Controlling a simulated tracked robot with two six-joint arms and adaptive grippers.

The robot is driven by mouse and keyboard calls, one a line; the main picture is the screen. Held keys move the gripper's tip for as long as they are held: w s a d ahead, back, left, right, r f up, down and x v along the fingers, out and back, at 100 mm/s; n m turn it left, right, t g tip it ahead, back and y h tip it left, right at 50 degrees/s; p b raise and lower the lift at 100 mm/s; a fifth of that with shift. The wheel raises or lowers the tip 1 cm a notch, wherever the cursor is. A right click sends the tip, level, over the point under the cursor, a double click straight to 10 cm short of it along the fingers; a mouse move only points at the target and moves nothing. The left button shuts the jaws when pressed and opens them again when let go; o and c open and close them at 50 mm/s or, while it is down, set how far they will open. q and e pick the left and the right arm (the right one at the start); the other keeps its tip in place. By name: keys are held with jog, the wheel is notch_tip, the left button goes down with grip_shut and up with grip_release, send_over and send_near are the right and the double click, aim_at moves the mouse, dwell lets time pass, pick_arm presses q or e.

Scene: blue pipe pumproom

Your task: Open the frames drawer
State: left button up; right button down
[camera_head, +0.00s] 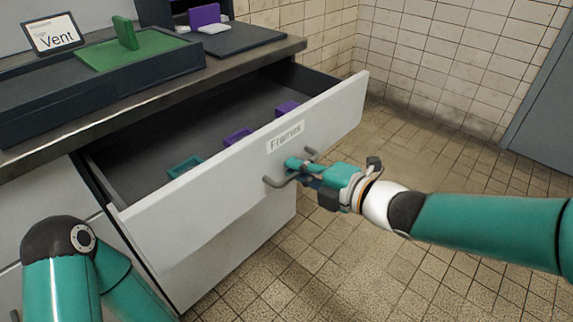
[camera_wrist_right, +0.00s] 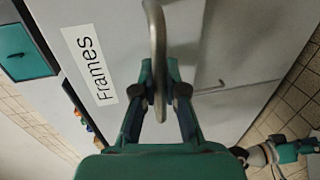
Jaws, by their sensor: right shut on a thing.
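The frames drawer (camera_head: 225,172) has a white front with a "Frames" label (camera_head: 285,136), which also shows in the wrist view (camera_wrist_right: 90,63). The drawer stands pulled well out of the cabinet, and its dark interior is visible. My right gripper (camera_head: 300,172) is at the drawer's grey bar handle (camera_head: 275,182). In the wrist view its fingers (camera_wrist_right: 160,92) are shut on the handle (camera_wrist_right: 157,40). Inside the drawer lie a teal frame (camera_head: 184,167) and purple frames (camera_head: 238,137). My left arm shows at the lower left; its gripper is out of view.
The worktop above carries a "Vent" sign (camera_head: 53,35), a dark tray (camera_head: 100,88) with a green panel (camera_head: 135,48), and a purple piece (camera_head: 204,15). Another drawer front (camera_head: 235,245) is below. Tiled floor (camera_head: 400,270) to the right is free.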

jog(key=shift+s+f, duration=0.1)
jog(key=shift+f, duration=0.1)
jog(key=c, duration=1.2)
grip_release()
jog(key=shift+r, duration=0.1)
jog(key=shift+d, duration=0.1)
jog(key=v, duration=1.1)
jog(key=shift+s+d, duration=0.3)
